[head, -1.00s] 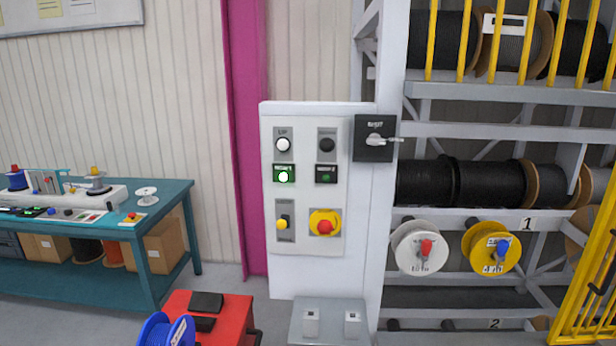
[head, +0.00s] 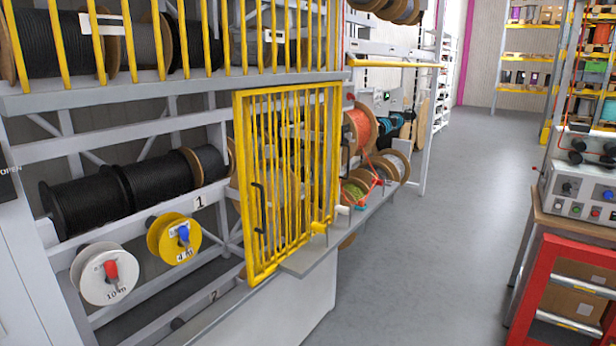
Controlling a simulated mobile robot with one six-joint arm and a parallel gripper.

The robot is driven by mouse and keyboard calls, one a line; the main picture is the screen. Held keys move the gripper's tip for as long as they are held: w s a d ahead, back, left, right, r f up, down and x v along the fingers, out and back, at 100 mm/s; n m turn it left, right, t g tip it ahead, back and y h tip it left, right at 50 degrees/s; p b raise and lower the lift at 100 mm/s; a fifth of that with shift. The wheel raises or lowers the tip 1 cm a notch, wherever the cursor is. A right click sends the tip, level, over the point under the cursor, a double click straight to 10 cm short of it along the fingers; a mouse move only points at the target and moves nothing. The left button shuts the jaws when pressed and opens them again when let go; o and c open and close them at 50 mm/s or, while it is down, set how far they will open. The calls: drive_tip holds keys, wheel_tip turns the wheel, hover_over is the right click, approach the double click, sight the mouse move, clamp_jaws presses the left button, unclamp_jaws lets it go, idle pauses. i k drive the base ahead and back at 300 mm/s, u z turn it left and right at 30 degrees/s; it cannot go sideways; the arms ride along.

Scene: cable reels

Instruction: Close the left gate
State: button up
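A yellow barred gate (head: 290,180) stands upright at the right part of the rack front. Its bars look dense, as if a second gate panel overlaps behind it; I cannot tell for sure. A black handle (head: 259,207) sits on its left side. The rack's left bay is uncovered, with black cable drums (head: 95,198), a white reel (head: 104,273) and a yellow reel (head: 174,238) exposed. My gripper is not in view.
A grey ledge (head: 340,235) juts out below the gate. Orange and green reels (head: 361,128) lie beyond it. The grey aisle floor (head: 430,250) is clear. A red-framed cart (head: 565,290) and a bench with a control box (head: 582,185) stand at right.

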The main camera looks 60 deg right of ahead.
sight(236, 95)
drive_tip(key=u, duration=1.05)
drive_tip(key=k, duration=0.1)
drive_tip(key=z, duration=2.8)
drive_tip(key=i, duration=0.6)
drive_tip(key=z, duration=0.05)
drive_tip(key=k, duration=0.6)
drive_tip(key=u, duration=0.45)
drive_tip(key=i, duration=0.1)
drive_tip(key=z, duration=0.35)
